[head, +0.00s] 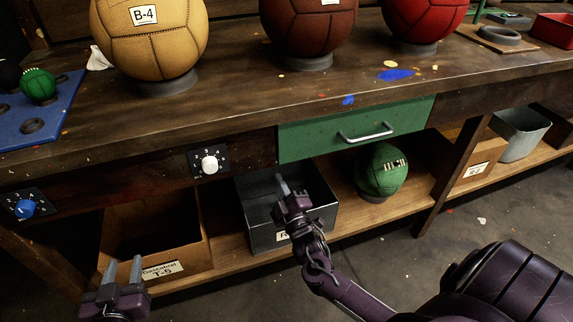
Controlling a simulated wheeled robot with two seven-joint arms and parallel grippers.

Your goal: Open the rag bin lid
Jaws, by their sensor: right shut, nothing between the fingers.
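The rag bin (258,234) is a dark grey metal box on the lower shelf, below the bench. Its front label (282,237) is mostly hidden by my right arm; only the start of it shows. The top of the bin looks open, with a dark inside; I cannot clearly make out a separate lid. My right gripper (283,185) is over the bin, fingers pointing up and shut with nothing between them. I cannot tell if it touches the bin. My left gripper (124,269) is open and empty at the lower left, in front of a cardboard box.
The cardboard box (190,238) stands left of the bin, a green ball (382,172) right of it. A green drawer (330,138) with a metal handle is above. Knobs (209,165) sit on the bench front. Large balls (150,45) stand on the bench top.

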